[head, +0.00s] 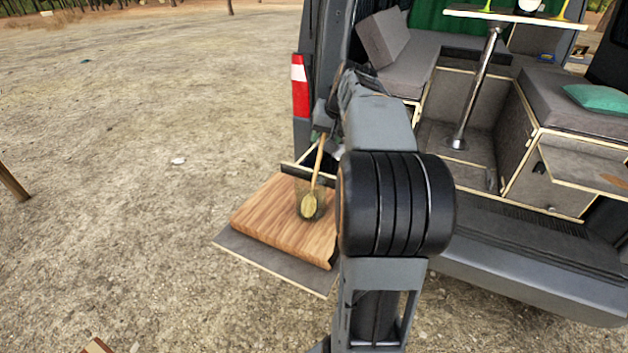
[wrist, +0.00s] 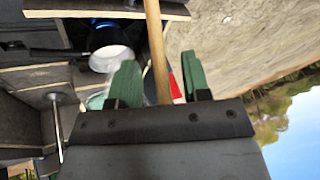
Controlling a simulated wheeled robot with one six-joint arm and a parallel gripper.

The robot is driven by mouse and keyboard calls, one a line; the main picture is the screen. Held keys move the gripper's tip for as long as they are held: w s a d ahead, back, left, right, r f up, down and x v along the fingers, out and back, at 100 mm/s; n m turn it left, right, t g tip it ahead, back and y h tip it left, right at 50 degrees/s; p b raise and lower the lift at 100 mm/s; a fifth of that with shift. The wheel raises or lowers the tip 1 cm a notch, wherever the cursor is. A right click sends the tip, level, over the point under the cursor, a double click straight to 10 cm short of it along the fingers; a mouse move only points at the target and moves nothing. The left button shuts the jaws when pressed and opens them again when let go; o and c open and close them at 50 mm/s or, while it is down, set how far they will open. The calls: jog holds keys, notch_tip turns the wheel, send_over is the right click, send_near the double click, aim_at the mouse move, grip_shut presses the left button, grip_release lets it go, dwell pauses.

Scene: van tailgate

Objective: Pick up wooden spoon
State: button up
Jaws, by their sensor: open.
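The wooden spoon (head: 310,204) shows in the head view over the left part of the van's rear. Its round bowl end is low, in front of the wooden board, and its handle slants up to my gripper (head: 323,133). A dark see-through shape surrounds the lower spoon; I cannot tell whether it is a holder. In the wrist view the spoon's handle (wrist: 156,45) runs between the two green fingers of my gripper (wrist: 160,80). The fingers are open, with the handle between them and a gap visible on the right side. My arm hides part of the area right of the spoon.
The wooden board (head: 275,225) lies on a grey fold-out shelf (head: 245,251) beside the van. A white pan (wrist: 112,57) with a dark handle shows in the wrist view. The van's bumper (head: 530,275) is at right. Bare ground is open at left.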

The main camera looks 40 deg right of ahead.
jog(key=shift+x, duration=0.8)
grip_shut()
